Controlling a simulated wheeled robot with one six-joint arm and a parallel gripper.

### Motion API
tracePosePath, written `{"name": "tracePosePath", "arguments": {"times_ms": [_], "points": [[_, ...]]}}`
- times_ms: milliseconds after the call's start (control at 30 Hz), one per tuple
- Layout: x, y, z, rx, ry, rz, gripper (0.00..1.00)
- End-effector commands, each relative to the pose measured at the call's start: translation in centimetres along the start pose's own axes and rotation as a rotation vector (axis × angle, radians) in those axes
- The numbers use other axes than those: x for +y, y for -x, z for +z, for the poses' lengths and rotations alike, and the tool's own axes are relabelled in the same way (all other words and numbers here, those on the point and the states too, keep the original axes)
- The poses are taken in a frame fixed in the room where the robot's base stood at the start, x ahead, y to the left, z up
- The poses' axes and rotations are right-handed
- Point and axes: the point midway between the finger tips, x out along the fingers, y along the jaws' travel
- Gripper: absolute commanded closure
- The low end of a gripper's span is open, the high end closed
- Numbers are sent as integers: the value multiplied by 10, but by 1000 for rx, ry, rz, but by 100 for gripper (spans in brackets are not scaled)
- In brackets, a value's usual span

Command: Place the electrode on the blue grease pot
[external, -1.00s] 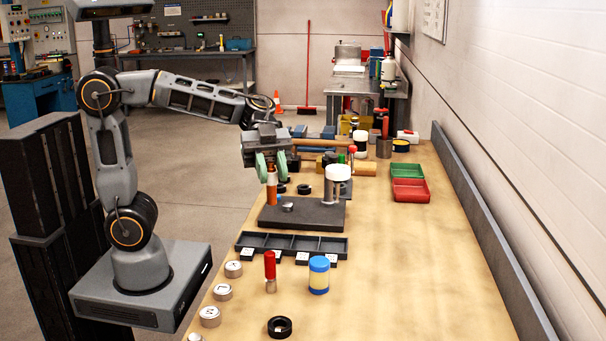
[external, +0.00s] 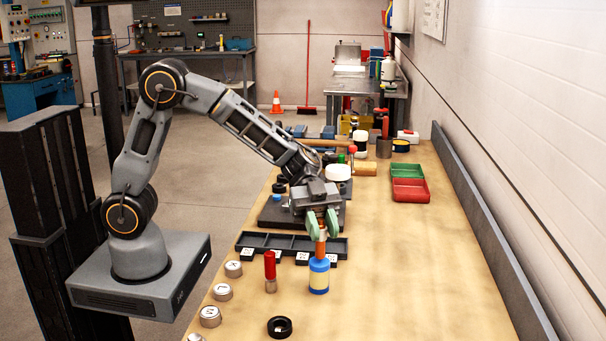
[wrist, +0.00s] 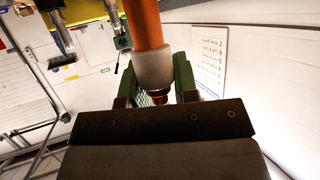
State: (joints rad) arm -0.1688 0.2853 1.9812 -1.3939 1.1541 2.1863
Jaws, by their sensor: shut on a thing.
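My gripper (external: 319,226) is shut on the electrode (external: 320,248), an orange rod held upright between the green fingers. In the wrist view the electrode (wrist: 147,25) shows orange with a white collar and copper tip, between the green fingers of my gripper (wrist: 156,82). The pot is not recognisable there.
A dark divided tray (external: 265,241) lies behind the pot, left of it. A red-handled tool (external: 270,265) stands to the pot's left. A black ring (external: 280,327) and several round tins (external: 222,292) lie nearer. The bench (external: 420,280) is clear to the right.

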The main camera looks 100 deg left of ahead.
Motion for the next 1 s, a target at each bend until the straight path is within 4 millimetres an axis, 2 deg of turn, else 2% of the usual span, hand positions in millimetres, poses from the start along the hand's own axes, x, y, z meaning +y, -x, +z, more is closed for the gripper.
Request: {"name": "tracePosePath", "arguments": {"times_ms": [633, 667, 900, 1000], "points": [[0, -4, 9, 1, -1, -1, 100], [0, -3, 8, 0, 0, 0, 69], [0, -3, 7, 0, 0, 0, 47], [0, -3, 7, 0, 0, 0, 47]]}}
